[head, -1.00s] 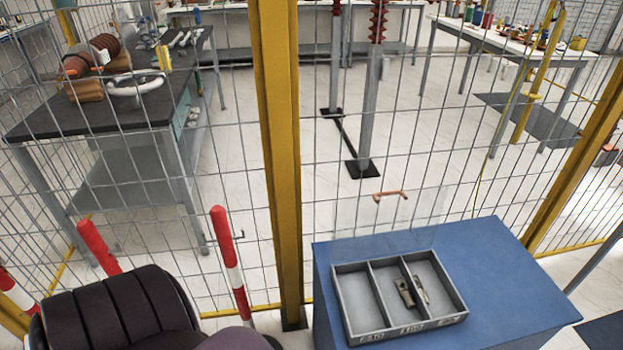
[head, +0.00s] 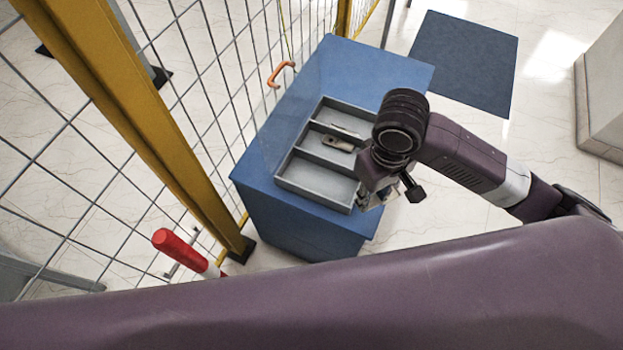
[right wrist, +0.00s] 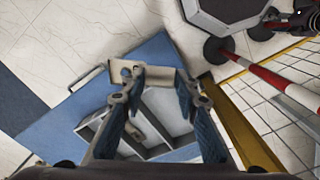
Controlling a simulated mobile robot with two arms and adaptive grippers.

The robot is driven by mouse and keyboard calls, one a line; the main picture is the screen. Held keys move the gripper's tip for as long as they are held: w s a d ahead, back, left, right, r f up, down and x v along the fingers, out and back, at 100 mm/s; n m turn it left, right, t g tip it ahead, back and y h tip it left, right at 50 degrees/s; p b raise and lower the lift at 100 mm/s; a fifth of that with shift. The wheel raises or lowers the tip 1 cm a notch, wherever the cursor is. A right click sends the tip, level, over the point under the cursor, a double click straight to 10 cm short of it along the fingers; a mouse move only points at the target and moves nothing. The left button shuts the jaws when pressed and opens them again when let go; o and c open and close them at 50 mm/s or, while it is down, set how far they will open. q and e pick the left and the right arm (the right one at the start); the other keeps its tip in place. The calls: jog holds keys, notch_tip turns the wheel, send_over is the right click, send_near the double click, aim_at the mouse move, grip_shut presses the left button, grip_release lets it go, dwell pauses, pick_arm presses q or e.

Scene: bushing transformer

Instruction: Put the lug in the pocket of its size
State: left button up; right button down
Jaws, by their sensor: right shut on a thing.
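The grey tray (head: 281,172) has three pockets. The pocket nearest my right gripper (head: 374,201) is empty. A metal lug (head: 337,143) lies in the middle pocket, and a thinner-looking one (head: 344,130) lies in the far pocket. My right gripper is beside the tray's near end, partly hidden by its own wrist. In the right wrist view, its fingers (right wrist: 158,88) are closed on a pale metal piece, apparently a lug (right wrist: 150,62), which lies across the fingertips. The tray (right wrist: 160,150) shows beyond and below them. My left gripper is not in view.
The tray stands on a blue cabinet top (head: 318,75). A wire fence with a yellow post (head: 130,120) runs along its left, with an orange handle (head: 281,74) near it. A red and white post (head: 180,248) stands at lower left. A dark blue mat (head: 463,60) lies beyond.

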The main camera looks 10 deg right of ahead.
jog(key=w+a+r+n+t+y+p, duration=0.15)
jog(key=w+a+r+n, duration=0.35)
jog(key=n, duration=0.7)
jog(key=w+a+r+n+p, duration=0.1)
jog(key=w+r+n+p, duration=0.2)
jog(key=w+n, duration=0.7)
jog(key=s+f+n, duration=0.1)
jog(key=f, duration=0.5)
jog(key=s+f+n, duration=0.1)
jog(key=f, duration=0.6)
jog(key=s+f+n, duration=0.1)
jog(key=f, duration=0.6)
jog(key=shift+s, duration=0.2)
jog(key=c, duration=1.5)
grip_release()
jog(key=shift+f, duration=0.1)
notch_tip(320, 180, up, 12)
jog(key=s+d, duration=0.1)
jog(key=shift+d, duration=0.3)
